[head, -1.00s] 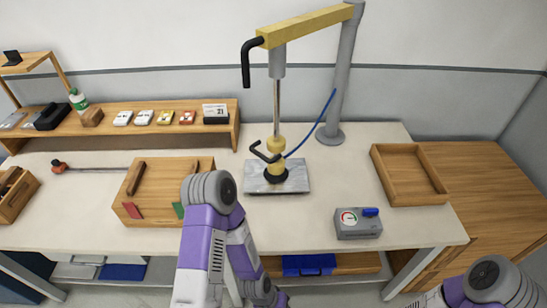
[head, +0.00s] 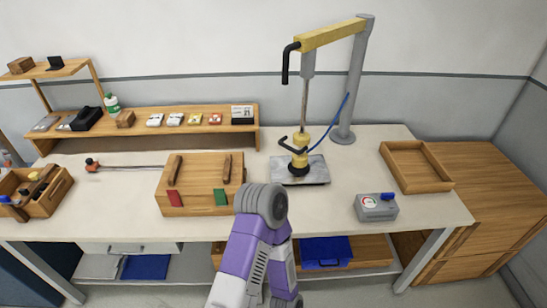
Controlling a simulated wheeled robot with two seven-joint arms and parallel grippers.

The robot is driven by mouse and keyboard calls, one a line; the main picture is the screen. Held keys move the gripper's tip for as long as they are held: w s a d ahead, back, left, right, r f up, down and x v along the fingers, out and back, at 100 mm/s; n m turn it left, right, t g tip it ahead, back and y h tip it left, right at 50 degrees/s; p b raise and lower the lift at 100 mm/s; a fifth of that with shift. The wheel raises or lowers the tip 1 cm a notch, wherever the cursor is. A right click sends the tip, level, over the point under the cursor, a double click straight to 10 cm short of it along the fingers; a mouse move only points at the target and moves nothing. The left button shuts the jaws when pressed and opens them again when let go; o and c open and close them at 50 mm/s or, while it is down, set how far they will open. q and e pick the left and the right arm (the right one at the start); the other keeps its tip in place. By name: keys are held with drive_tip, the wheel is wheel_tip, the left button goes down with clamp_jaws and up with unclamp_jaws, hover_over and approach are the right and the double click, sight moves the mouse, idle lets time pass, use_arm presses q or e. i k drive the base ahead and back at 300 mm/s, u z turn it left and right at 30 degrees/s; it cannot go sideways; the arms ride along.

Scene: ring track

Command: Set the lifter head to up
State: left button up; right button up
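The lifter head (head: 299,157) is yellow with a black suction cup and a black handle. It hangs on a thin rod under the yellow boom (head: 333,34) and is down at the grey metal plate (head: 315,174), apparently touching it. A grey control box (head: 376,209) with a round gauge stands on the table to the right of the plate. One purple and grey arm of mine rises at the bottom centre, but neither of my grippers shows.
The wooden tray (head: 441,183) at the right is empty. The grey post (head: 352,90) carries the boom and a blue hose. Bare table (head: 310,211) lies between board and box.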

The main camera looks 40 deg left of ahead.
sight(299, 165)
drive_tip(key=u, duration=0.8)
drive_tip(key=i, duration=0.3)
